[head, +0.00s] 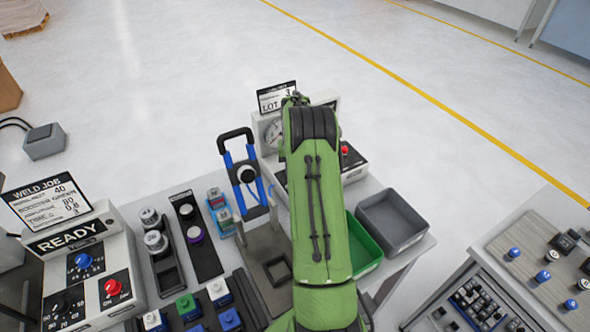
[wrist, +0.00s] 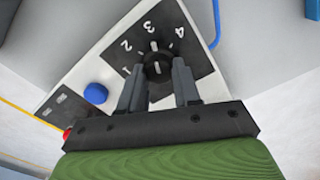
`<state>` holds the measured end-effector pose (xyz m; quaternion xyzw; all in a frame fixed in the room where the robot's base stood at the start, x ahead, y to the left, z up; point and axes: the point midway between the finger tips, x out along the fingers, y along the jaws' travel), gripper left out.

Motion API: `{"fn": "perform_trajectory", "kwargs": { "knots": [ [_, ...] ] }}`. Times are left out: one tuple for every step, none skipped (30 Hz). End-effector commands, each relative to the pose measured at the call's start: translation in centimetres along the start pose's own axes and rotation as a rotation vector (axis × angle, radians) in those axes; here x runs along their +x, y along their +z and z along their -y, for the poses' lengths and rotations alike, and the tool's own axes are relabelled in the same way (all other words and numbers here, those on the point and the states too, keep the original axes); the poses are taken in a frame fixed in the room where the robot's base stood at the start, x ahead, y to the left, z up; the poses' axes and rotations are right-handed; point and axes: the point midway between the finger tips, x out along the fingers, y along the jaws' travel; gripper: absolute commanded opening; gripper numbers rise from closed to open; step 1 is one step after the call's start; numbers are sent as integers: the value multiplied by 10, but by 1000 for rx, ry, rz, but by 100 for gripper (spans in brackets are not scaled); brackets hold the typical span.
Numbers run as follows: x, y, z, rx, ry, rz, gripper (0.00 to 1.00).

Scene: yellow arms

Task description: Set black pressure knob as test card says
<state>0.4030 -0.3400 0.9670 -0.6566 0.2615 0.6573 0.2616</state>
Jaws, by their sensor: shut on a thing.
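The black pressure knob (wrist: 158,70) shows in the wrist view on a dark dial plate numbered 1 to 4. Its white line points up the picture, roughly toward the tick by 3; the exact setting is hard to read. My gripper (wrist: 159,78) is shut on the knob, one finger on each side. The test card (head: 277,97) stands on top of the gauge panel (head: 268,118) in the head view; a "3" and "LOT" are legible, the rest is too small. In the head view my arm hides the knob and my gripper.
A blue button (wrist: 95,94) sits beside the dial, and a red button (head: 345,150) is on the panel's right. A round gauge (head: 273,132) is left of my arm. A blue-framed clamp (head: 245,172) stands close left; green (head: 366,250) and grey (head: 393,222) bins lie right.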

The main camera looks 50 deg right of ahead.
Motion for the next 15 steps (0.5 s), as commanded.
{"fn": "perform_trajectory", "kwargs": {
  "knots": [
    [-2,-1,0,0,0,-5,2],
    [-2,-1,0,0,0,-5,2],
    [-2,-1,0,0,0,-5,2],
    [-2,-1,0,-1,0,-5,2],
    [-2,-1,0,-1,0,-5,2],
    [-2,-1,0,-1,0,-5,2],
    [-2,-1,0,-1,0,-5,2],
    [-2,-1,0,-1,0,-5,35],
    [-2,-1,0,-1,0,-5,41],
    [-1,-1,0,-1,0,-5,46],
    [-1,-1,0,-1,0,-4,50],
    [-1,-1,0,-1,0,-4,57],
    [-1,-1,0,-1,0,-3,58],
    [-1,-1,0,-2,0,-3,58],
    [-1,-1,0,-2,0,-3,58]
  ]
}}
